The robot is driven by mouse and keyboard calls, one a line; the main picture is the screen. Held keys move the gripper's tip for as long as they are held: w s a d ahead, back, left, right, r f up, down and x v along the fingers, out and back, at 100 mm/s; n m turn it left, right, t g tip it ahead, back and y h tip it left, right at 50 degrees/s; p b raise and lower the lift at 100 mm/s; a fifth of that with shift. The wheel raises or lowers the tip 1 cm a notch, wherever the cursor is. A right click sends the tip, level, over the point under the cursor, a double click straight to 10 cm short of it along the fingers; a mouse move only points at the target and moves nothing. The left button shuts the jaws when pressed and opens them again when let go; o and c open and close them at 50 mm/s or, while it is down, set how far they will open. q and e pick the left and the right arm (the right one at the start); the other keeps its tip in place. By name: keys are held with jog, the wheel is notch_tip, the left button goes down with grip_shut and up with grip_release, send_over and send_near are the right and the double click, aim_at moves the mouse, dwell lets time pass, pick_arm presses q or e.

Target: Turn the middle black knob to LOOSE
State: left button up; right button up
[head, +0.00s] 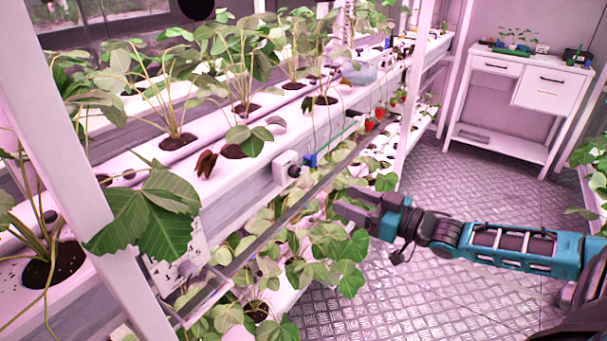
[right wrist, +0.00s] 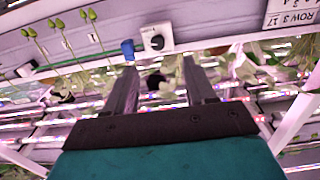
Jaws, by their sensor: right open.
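A black knob (head: 294,171) sits on a small white box (head: 285,165) on the front of the rack's white channel. In the right wrist view the knob (right wrist: 157,42) shows on its white plate, just beyond and between the fingertips. A blue part (head: 310,160) is beside the box; it also shows in the wrist view (right wrist: 128,50). My right gripper (head: 341,201) is open and empty, to the right of the knob and apart from it. Its two fingers (right wrist: 160,72) point toward the rack. The knob's setting is too small to read. My left gripper is not in view.
Leafy plants (head: 245,75) grow in the white channels (head: 270,145), with more foliage below. Red berries (head: 370,124) hang farther along the rack. A white upright (head: 95,170) stands at left. A white cabinet (head: 520,100) stands at back right. The metal floor (head: 420,290) is clear.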

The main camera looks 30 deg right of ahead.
aim_at(298, 172)
jog(key=shift+d+r+b+x, duration=0.1)
jog(key=shift+r+b+x, duration=0.25)
jog(key=shift+x, duration=1.85)
jog(key=shift+d+r+b+x, duration=0.15)
jog(key=shift+b+x, duration=0.35)
jog(key=shift+x, duration=1.65)
jog(key=shift+d+r+b+x, duration=0.1)
jog(key=shift+r+b+x, duration=0.3)
jog(key=shift+x, duration=1.8)
jog(key=shift+w+f, duration=0.1)
jog(key=shift+c, duration=0.2)
grip_shut()
